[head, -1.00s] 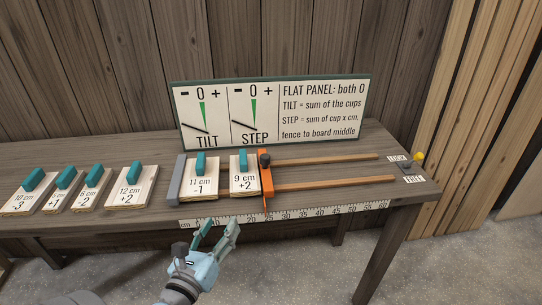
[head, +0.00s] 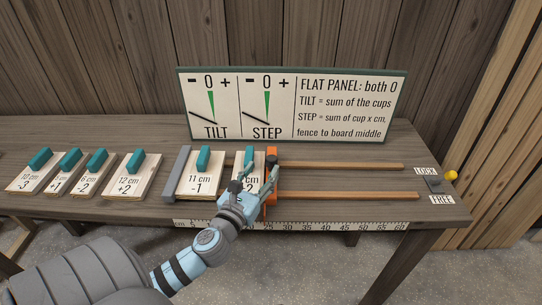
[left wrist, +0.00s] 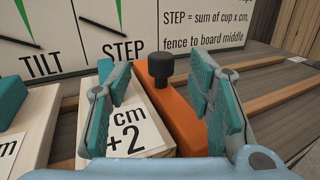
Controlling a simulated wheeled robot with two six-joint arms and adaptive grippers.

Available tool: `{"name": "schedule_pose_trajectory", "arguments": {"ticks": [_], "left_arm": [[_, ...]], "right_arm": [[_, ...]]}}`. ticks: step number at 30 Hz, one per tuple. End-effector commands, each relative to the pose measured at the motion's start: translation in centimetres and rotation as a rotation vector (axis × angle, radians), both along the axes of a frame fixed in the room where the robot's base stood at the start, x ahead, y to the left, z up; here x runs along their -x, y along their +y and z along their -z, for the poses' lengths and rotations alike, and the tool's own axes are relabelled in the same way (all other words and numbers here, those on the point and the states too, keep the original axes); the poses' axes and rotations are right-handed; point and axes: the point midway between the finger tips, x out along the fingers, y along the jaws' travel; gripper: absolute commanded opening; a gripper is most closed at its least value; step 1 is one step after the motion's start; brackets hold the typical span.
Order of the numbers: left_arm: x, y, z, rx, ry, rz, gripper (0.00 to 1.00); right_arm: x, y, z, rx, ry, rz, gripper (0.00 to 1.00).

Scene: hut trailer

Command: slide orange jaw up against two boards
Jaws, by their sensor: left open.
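The orange jaw (head: 271,203) stands across two wooden rails, right of the board marked 9 cm, +2 (head: 258,158). In the left wrist view the orange jaw (left wrist: 180,117) and its black knob (left wrist: 162,69) show between my fingers, close along that board's right side; I cannot tell whether they touch. The board marked 11 cm, -1 (head: 200,181) lies further left, with a narrow gap between the boards. A grey fence (head: 176,174) stands left of it. My left gripper (head: 261,174) is open over the +2 board and jaw, hiding part of both. My right gripper is not in view.
Several boards with teal grips, such as the 12 cm board (head: 124,186), lie left of the fence. A yellow-tipped LOCK/FREE lever (head: 450,176) is at the right end. A sign (head: 345,112) stands behind. The rails (head: 350,196) right of the jaw are clear.

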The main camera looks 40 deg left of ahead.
Motion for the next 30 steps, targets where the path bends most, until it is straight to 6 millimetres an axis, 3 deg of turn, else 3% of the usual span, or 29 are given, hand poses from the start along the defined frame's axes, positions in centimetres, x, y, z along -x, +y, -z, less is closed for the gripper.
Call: {"name": "schedule_pose_trajectory", "arguments": {"ticks": [3, 8, 19, 28, 30], "left_arm": [[-2.9, 0.8, -0.2, 0.002, -0.003, -0.002, 0.47], [-5.2, 1.5, 0.0, 0.001, 0.000, -0.003, 0.47], [-6.0, 1.8, 0.0, 0.001, 0.001, -0.004, 0.47], [-6.0, 1.8, 0.0, 0.001, 0.001, -0.004, 0.01], [-5.9, 1.8, 0.0, 0.001, 0.001, -0.004, 0.00]], "right_arm": [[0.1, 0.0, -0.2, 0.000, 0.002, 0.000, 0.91], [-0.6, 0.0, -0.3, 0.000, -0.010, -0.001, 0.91], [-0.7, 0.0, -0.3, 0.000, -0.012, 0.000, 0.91], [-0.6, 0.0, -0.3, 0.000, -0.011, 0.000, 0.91], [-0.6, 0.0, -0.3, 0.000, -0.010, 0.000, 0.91]]}}
